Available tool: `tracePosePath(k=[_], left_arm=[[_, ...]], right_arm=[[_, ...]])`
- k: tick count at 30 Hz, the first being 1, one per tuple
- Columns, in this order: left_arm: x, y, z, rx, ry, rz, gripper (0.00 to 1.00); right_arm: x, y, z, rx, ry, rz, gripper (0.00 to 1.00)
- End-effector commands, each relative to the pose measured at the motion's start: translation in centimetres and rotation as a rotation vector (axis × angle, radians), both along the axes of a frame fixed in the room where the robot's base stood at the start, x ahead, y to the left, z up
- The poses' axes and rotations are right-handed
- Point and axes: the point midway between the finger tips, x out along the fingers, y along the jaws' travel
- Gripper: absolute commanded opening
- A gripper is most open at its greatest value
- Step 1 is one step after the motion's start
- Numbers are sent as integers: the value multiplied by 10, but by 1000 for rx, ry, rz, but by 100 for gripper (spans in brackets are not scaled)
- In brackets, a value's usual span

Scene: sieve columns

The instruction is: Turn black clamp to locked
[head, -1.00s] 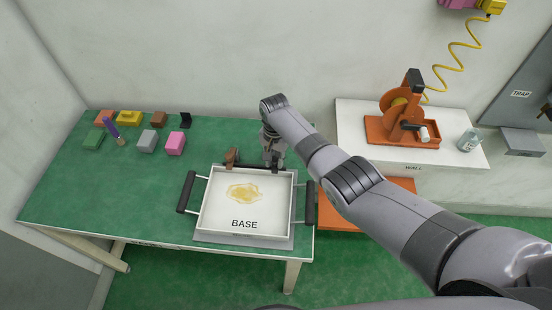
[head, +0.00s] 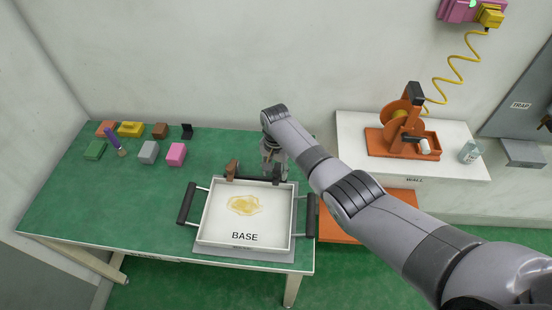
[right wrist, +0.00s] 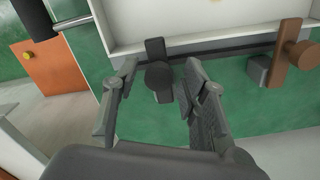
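The black clamp (right wrist: 158,76) shows in the right wrist view as a dark lever with a round knob, on a dark bar at the white tray's edge. Its lever points across the bar toward the tray. My right gripper (right wrist: 162,72) is open, with one finger on each side of the clamp; I cannot tell whether either touches it. In the head view my right gripper (head: 274,170) is low at the tray's back edge and hides most of the clamp. The tray (head: 244,237), marked BASE, holds a yellowish patch. My left gripper is not in view.
A brown clamp (head: 231,169) stands on the same back edge, left of my gripper. Several coloured blocks, including a pink one (head: 176,154), lie on the green table's left part (head: 95,205). An orange machine (head: 402,130) stands on the white counter at right.

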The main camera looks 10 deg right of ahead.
Motion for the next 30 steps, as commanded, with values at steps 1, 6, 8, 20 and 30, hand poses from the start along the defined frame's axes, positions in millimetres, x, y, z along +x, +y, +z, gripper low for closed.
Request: tracePosePath(k=[1, 6, 8, 20, 30], left_arm=[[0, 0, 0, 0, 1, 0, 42], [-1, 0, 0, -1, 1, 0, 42], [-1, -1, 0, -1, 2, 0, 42], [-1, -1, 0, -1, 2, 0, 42], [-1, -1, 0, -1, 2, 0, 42]], right_arm=[[1, 0, 5, 1, -2, 0, 40], [1, 0, 32, 1, -6, 0, 40], [1, -1, 43, 1, -6, -1, 40], [0, 0, 109, 0, -2, -2, 40], [0, -1, 114, -1, -1, -1, 40]])
